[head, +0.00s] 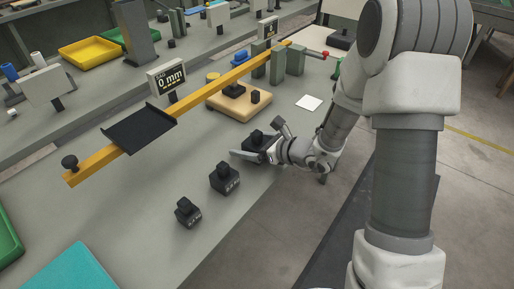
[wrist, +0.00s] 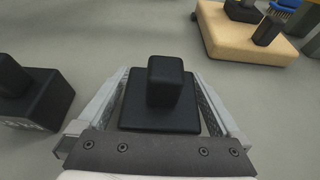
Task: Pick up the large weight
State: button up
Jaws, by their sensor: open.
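The large weight (head: 257,138) is a black block with a knob on top, standing on the grey bench in the head view. It also shows in the wrist view (wrist: 160,112), between the two fingers of my gripper (head: 260,145). The gripper is open, with one finger on each side of the weight's block. I cannot tell whether either finger touches it. A medium black weight (head: 225,180) and a smaller one (head: 187,213) stand in a row towards the lower left. The medium one shows at the left of the wrist view (wrist: 32,98).
A wooden block (head: 240,106) with a black weight on it stands behind. An orange beam (head: 210,90) with a black tray (head: 140,128) spans the bench beside a "0 mm" display (head: 168,78). A white square (head: 309,103) lies at right.

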grip_shut()
jog(key=shift+r, duration=0.15)
dwell(0.4)
